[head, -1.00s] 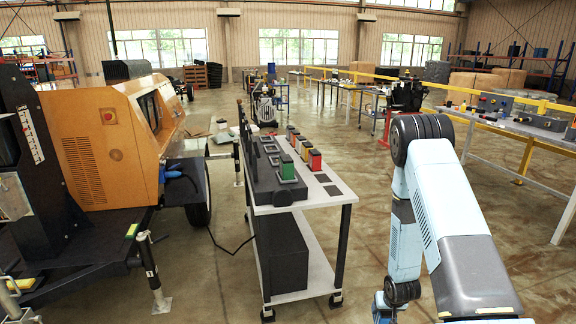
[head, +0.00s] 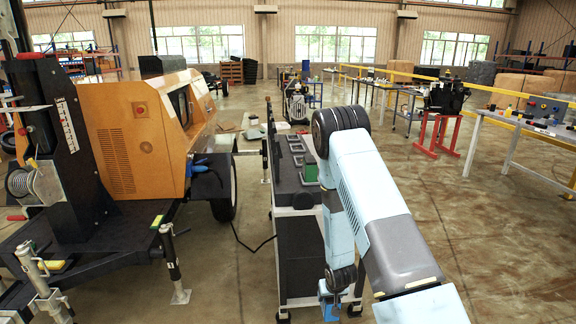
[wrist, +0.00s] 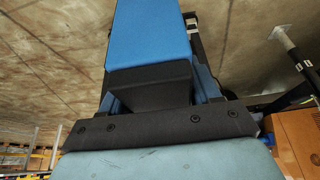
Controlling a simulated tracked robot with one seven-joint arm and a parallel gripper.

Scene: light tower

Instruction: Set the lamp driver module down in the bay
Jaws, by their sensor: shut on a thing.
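My gripper (wrist: 155,72) fills the middle of the wrist view. A black unit (head: 290,185) with raised frames and a green-sided part (head: 311,170) sits on the cart. I cannot tell which opening is the bay.
The white-edged cart (head: 297,212) stands close left of my arm. An orange light tower trailer (head: 140,135) with a dark mast (head: 60,140) and outrigger legs (head: 172,262) is at left. Open floor (head: 470,250) lies to the right, before the workbench (head: 520,122).

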